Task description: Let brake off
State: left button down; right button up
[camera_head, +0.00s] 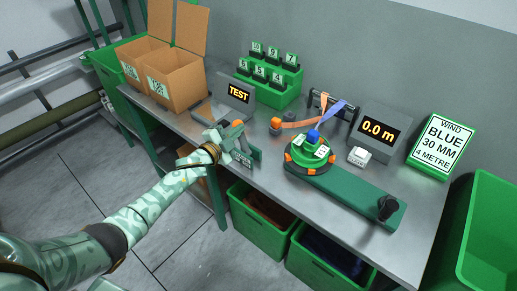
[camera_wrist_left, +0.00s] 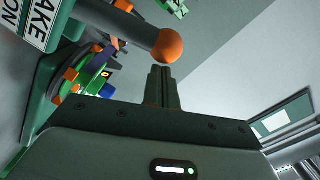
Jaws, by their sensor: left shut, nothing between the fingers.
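The brake lever (camera_wrist_left: 138,30) is a dark bar with an orange ball knob (camera_wrist_left: 167,46) in the left wrist view. Its base carries a white label (camera_wrist_left: 38,20) on which "AKE" and "ON" can be read. In the head view the knob (camera_head: 237,123) shows at the table's front edge, partly behind my gripper. My left gripper (camera_head: 226,138) is beside the lever. Its fingers (camera_wrist_left: 160,82) are shut and empty, just short of the knob in the wrist view; whether they touch it I cannot tell. My right gripper is not in view.
The green winding disc (camera_head: 309,153) stands right of the lever on a green base (camera_head: 355,196) with a black crank knob. A meter (camera_head: 378,130) reads 0.0 m. A sign (camera_head: 442,145) reads WIND BLUE 30 MM 4 METRE. A TEST display (camera_head: 238,94) and cardboard boxes (camera_head: 178,82) stand left.

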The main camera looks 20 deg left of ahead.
pick_arm(q)
jog(key=shift+w+a+f, duration=0.1)
jog(key=shift+w+a, duration=0.1)
jog(key=shift+a, duration=0.3)
jog(key=shift+w+a+f, duration=0.1)
jog(key=shift+w+a, duration=0.05)
jog(key=shift+a, duration=0.3)
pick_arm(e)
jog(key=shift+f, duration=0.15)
pick_arm(q)
jog(key=shift+r, duration=0.1)
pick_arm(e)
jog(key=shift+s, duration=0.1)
